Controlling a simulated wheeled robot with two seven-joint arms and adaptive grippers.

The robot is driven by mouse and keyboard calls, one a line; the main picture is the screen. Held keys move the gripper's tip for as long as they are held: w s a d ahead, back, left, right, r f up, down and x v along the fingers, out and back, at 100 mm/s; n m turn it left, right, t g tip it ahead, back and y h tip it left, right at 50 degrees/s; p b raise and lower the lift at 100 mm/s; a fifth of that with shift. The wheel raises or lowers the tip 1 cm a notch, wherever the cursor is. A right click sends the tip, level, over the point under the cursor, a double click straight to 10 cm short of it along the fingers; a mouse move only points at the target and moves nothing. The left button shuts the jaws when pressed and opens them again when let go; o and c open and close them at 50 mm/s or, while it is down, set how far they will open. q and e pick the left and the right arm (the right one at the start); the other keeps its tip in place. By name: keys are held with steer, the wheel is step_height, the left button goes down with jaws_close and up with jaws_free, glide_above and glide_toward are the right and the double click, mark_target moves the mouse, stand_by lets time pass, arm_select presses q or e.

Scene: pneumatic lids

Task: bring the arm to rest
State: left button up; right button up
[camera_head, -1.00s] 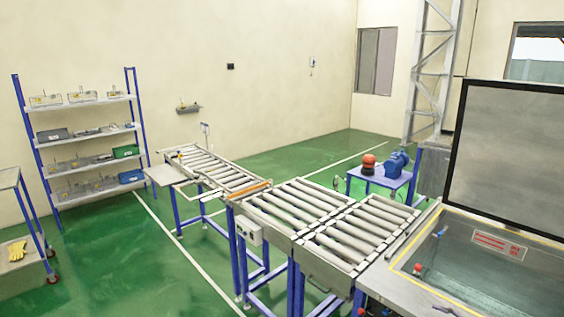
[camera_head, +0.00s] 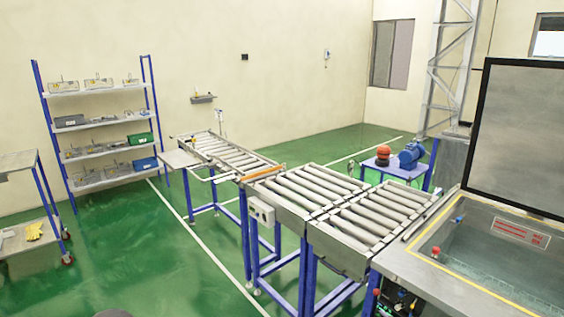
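Neither of my grippers shows in the head view, and no finger of either is visible. A small dark rounded shape sits at the bottom edge, left of the middle; I cannot tell what it is. The roller conveyor (camera_head: 318,197) runs from the back left to the steel tank (camera_head: 440,262) at the right. The tank's dark-framed lid (camera_head: 525,135) stands raised behind it. No object is seen held.
A blue-framed shelf rack (camera_head: 92,92) with bins stands at the left wall. A trolley (camera_head: 18,160) with yellow gloves (camera_head: 34,231) on its lower shelf is at the left edge. A small table with a blue motor (camera_head: 411,155) stands behind the conveyor. Green floor (camera_head: 150,270) is open at front left.

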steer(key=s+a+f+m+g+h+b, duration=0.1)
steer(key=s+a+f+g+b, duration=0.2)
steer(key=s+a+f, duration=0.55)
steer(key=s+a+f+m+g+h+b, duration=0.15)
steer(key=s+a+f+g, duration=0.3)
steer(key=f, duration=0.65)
arm_select(q)
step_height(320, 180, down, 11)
steer(key=b, duration=0.5)
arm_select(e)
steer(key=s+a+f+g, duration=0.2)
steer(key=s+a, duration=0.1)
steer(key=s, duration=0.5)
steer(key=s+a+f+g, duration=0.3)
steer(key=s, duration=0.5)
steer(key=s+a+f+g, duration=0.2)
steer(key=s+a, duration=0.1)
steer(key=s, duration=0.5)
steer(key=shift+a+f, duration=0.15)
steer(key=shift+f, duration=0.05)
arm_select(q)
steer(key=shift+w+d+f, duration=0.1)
